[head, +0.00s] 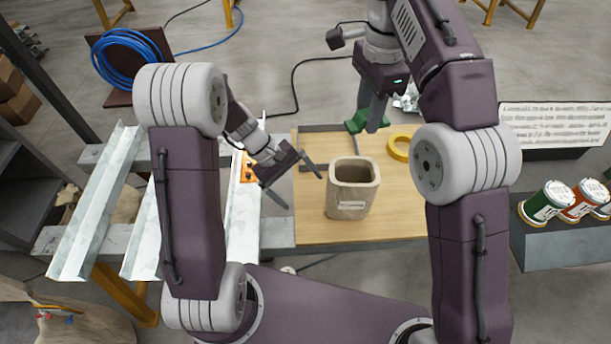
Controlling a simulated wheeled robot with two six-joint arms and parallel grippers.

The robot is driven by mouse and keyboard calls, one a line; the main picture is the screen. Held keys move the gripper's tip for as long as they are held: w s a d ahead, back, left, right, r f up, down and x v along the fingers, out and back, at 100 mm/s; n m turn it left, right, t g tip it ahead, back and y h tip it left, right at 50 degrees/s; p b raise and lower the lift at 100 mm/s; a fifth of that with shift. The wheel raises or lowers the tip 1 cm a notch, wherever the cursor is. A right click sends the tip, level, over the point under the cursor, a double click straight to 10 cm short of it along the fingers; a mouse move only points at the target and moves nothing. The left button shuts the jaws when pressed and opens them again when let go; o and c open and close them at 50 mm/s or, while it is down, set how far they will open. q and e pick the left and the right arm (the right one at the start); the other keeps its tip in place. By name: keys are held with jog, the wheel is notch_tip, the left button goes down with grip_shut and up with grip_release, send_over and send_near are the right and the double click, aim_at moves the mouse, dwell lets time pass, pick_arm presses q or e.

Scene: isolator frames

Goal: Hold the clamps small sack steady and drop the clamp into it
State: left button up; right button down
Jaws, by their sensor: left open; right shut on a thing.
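The small sack (350,201) is a tan, open-topped bag with a pale label on its front. My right gripper (369,118) points down behind the sack and is shut on a green clamp (357,122). The clamp appears above the back part of the board.
A yellow tape roll (397,149) lies on the board, right of the clamp. Metal channels (96,204) lie to the left. The board right of the sack is clear.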

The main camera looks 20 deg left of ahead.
pick_arm(q)
jog(key=w+n+t+h, duration=0.1)
jog(key=w+n+h, duration=0.2)
jog(key=w, duration=0.2)
pick_arm(e)
jog(key=shift+a, duration=0.1)
jog(key=shift+w+a, duration=0.1)
jog(key=shift+s+r, duration=0.1)
jog(key=shift+s, duration=0.15)
jog(key=shift+w, duration=0.1)
pick_arm(q)
jog(key=n+t+h, duration=0.3)
jog(key=n+h, duration=0.5)
send_over(346, 183)
jog(key=s, duration=0.5)
jog(key=shift+w+r, duration=0.25)
jog(key=shift+r, duration=0.2)
jog(key=c, duration=1.3)
jog(key=shift+o, duration=0.2)
pick_arm(e)
notch_tip(346, 183, down, 13)
